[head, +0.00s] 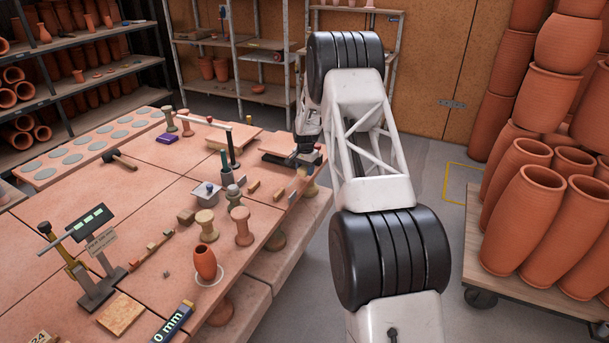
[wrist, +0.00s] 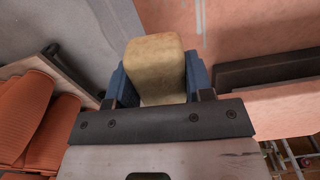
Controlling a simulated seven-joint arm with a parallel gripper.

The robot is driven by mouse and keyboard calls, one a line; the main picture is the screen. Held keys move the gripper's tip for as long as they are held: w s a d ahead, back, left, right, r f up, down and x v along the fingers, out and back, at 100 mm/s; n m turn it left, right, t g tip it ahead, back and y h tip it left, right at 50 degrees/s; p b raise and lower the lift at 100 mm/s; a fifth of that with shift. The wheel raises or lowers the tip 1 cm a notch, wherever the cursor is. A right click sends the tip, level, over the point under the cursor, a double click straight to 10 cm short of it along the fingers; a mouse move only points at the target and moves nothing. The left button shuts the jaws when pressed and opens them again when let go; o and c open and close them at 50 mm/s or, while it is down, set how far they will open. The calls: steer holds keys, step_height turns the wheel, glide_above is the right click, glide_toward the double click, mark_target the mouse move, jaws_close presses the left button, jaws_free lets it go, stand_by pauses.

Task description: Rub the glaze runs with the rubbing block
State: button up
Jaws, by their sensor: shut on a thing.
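My gripper (wrist: 157,80) is shut on a pale tan rubbing block (wrist: 155,62), held between its blue fingers in the wrist view. Pale vertical streaks that look like the glaze runs (wrist: 199,14) lie on a terracotta surface (wrist: 265,35) at the top of the wrist view. They are up and right of the block, with a visible gap in the picture; whether the block touches the surface I cannot tell. In the head view my gripper (head: 307,146) is at the right end of the worktable, mostly hidden by my arm, and the runs cannot be made out.
The terracotta-topped worktable (head: 120,215) holds spools, a dark mallet (head: 119,159), a small pot (head: 205,262) and a digital stand (head: 92,255). A dark bar (wrist: 265,68) lies right of my gripper. A cart of tall pots (head: 530,200) stands right. Grey floor lies between.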

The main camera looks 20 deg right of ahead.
steer(key=shift+r, duration=1.95)
steer(key=s+a+r+m, duration=0.2)
steer(key=s+a, duration=0.6)
steer(key=a, duration=0.5)
steer(key=m, duration=0.2)
glide_above(265, 216)
steer(key=shift+f, duration=3.1)
steer(key=shift+f, duration=0.1)
steer(key=shift+f+n, duration=0.3)
steer(key=shift+f, duration=1.45)
